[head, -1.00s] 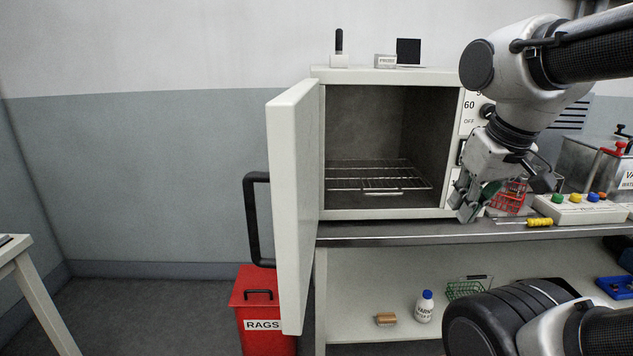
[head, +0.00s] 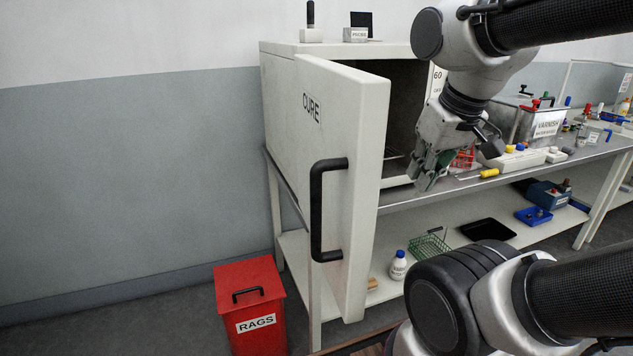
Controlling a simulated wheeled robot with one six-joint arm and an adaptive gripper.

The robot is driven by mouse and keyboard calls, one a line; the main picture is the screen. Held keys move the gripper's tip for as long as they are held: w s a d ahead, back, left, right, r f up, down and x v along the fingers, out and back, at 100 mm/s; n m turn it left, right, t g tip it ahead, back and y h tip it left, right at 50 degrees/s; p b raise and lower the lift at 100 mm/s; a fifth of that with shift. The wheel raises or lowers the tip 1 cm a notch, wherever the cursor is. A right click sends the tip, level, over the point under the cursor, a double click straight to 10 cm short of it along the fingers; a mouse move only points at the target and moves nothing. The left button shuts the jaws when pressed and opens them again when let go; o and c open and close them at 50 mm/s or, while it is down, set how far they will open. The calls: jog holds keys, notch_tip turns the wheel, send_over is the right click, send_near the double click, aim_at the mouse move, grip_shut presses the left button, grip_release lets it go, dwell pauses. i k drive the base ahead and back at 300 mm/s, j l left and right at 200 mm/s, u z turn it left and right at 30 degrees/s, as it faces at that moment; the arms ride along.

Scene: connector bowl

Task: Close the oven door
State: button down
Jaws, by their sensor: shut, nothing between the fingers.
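The white oven (head: 278,95) stands on the bench at the centre. Its door (head: 345,105), marked CURE, is hinged at the left and swung wide open towards me. The door's black handle (head: 316,210) is on its outer face, which I see at a slant. A strip of the dark oven interior (head: 405,105) and a bit of the rack show between the door and my arm. My gripper (head: 428,182) is shut and empty, to the right of the door and in front of the oven's right side. It is apart from the door and handle in the picture.
A red RAGS bin (head: 250,310) stands on the floor left of the door. A bottle (head: 398,266) and a green basket (head: 429,245) sit on the lower shelf. Floor at left is clear.

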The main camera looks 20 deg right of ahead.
aim_at(342, 112)
jog(key=k+j, duration=0.25)
jog(key=j, duration=0.15)
jog(key=k+j, duration=0.25)
jog(key=j, duration=0.15)
jog(key=k+j, duration=0.2)
jog(key=j, duration=0.2)
jog(key=j+z, duration=0.05)
